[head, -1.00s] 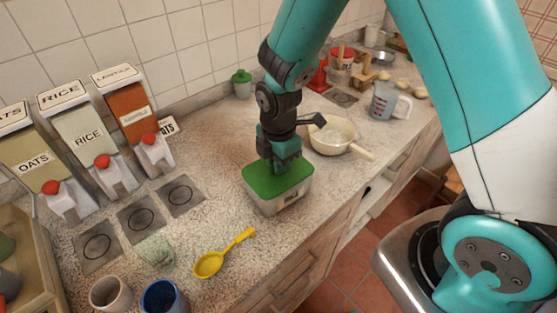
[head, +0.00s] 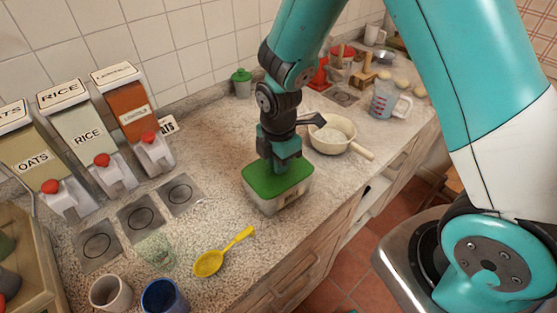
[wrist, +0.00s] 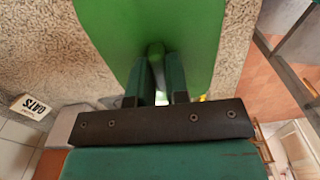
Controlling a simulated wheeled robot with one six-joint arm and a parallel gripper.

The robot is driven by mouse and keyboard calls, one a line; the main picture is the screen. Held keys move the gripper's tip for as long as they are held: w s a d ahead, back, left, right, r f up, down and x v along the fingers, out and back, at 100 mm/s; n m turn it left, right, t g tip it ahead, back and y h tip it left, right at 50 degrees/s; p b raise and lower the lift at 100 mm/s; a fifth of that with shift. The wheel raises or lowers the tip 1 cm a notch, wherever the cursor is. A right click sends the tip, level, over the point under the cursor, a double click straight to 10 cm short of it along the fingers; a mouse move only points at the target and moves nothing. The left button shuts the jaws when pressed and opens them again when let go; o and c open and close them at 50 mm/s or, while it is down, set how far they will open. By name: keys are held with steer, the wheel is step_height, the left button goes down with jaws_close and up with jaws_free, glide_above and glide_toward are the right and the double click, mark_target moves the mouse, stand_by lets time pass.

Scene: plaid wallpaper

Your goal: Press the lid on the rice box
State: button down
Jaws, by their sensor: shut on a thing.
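The green lid (head: 262,183) lies on top of the rice box (head: 292,199), a pale container on the counter. I cannot tell whether the lid is fully seated all round. My gripper (head: 283,168) points down at the middle of the lid. In the wrist view, the fingers (wrist: 157,82) are shut on the lid's small green knob (wrist: 155,50), with the green lid (wrist: 150,18) spread beyond it. The box's inside is hidden by the lid.
Dispensers stand at the left, including the rice dispenser (head: 88,137). A yellow scoop (head: 209,263), a blue cup (head: 163,298) and a pale cup (head: 110,293) are near the front. A cream pan (head: 333,134) stands behind the box.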

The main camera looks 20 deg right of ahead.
stand_by(0.4)
steer(key=c, duration=0.5)
jaws_free()
steer(key=shift+c, duration=0.2)
steer(key=shift+r+p, duration=2.9)
steer(key=shift+r, duration=0.55)
jaws_close()
steer(key=shift+f, duration=0.15)
